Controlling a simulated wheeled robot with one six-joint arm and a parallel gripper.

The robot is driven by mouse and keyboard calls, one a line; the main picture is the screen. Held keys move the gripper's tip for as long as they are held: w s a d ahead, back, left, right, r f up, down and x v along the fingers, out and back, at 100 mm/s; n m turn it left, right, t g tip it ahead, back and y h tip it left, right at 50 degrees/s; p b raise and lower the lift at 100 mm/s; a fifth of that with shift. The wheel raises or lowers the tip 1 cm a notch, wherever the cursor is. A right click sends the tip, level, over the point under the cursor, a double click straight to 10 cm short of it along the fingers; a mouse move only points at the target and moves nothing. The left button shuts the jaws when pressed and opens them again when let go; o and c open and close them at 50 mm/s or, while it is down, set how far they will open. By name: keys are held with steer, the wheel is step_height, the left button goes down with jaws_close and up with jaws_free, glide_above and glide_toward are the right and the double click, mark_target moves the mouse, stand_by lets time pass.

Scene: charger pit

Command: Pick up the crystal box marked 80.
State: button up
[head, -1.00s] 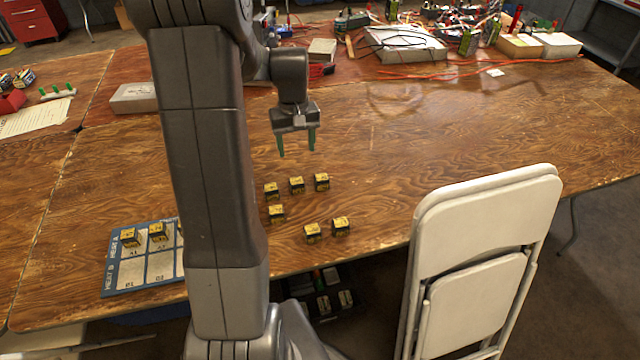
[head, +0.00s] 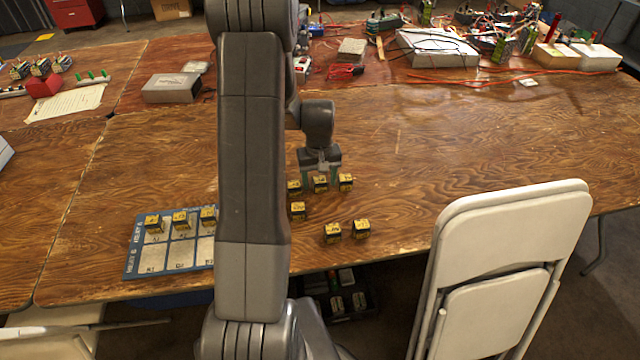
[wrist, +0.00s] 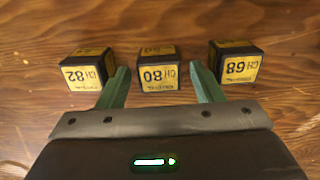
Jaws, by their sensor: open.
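The crystal box marked 80 (wrist: 158,74) is a small black and yellow box standing on the wooden table. In the head view it is the middle one (head: 320,184) of a row of three boxes. My gripper (wrist: 160,72) is open, with its green fingers on either side of this box; it holds nothing. In the head view my gripper (head: 321,176) is low over the row. Box 82 (wrist: 89,73) is left of it and box 68 (wrist: 235,66) is right of it in the wrist view. I cannot tell whether the fingers touch any box.
Three more boxes (head: 298,211) (head: 332,232) (head: 361,228) stand nearer the front edge. A blue mat (head: 133,262) at the left carries several boxes. A white folding chair (head: 500,240) stands at the front right. The table's right side is clear; clutter lies at the back.

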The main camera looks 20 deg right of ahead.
steer(key=shift+c, duration=0.2)
steer(key=c, duration=1)
